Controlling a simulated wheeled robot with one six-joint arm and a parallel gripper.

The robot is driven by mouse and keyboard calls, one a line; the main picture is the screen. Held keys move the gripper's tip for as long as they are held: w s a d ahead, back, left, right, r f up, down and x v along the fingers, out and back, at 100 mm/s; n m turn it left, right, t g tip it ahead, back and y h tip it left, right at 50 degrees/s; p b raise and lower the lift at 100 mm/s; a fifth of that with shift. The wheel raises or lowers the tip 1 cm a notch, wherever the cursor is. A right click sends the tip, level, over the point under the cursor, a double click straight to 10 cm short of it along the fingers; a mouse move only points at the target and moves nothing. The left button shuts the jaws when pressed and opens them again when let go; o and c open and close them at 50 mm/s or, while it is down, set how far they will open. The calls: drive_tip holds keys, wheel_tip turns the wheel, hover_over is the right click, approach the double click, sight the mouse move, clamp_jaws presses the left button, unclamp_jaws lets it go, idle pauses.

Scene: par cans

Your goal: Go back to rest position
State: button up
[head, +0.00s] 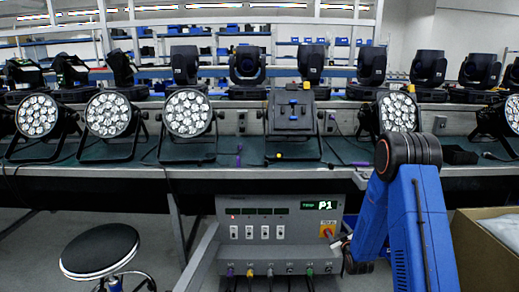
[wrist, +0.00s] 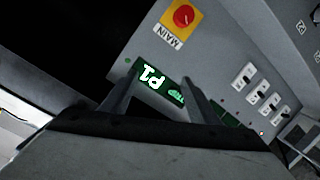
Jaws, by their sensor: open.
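My gripper (head: 342,243) is at the lower right of the head view, by the right side of the grey power box (head: 285,250). My blue arm (head: 420,235) reaches down to it in front of the bench. In the wrist view my gripper (wrist: 161,76) is open, its two dark fingers apart with nothing held between them. Beyond them are the box's green display reading P1 (wrist: 152,76), the red MAIN knob (wrist: 183,16) on a yellow plate and several white switches (wrist: 256,90). I cannot tell whether the fingertips touch the panel.
The bench (head: 110,172) above the box carries several par cans (head: 187,113) and moving-head lights (head: 247,64). A black round stool (head: 100,250) stands at the lower left. An open cardboard box (head: 484,250) is at the lower right. Cables hang from the power box's lower front.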

drive_tip(key=s+a+r+m+g, duration=0.2)
drive_tip(key=s+r+g, duration=0.1)
drive_tip(key=s+r, duration=0.75)
drive_tip(key=s+a+r+m+g, duration=0.1)
drive_tip(key=s+a+r+g, duration=0.1)
drive_tip(key=s+r, duration=0.8)
drive_tip(key=s+a+r+m+g, duration=0.1)
drive_tip(key=s+r+g, duration=0.2)
drive_tip(key=s, duration=1.4)
drive_tip(key=s+a+r+m+g, duration=0.1)
drive_tip(key=s+a+r+g, duration=0.1)
drive_tip(key=s, duration=1.6)
drive_tip(key=shift+s+r+m+g, duration=0.2)
drive_tip(key=shift+r+m+g, duration=0.2)
drive_tip(key=shift+r, duration=0.35)
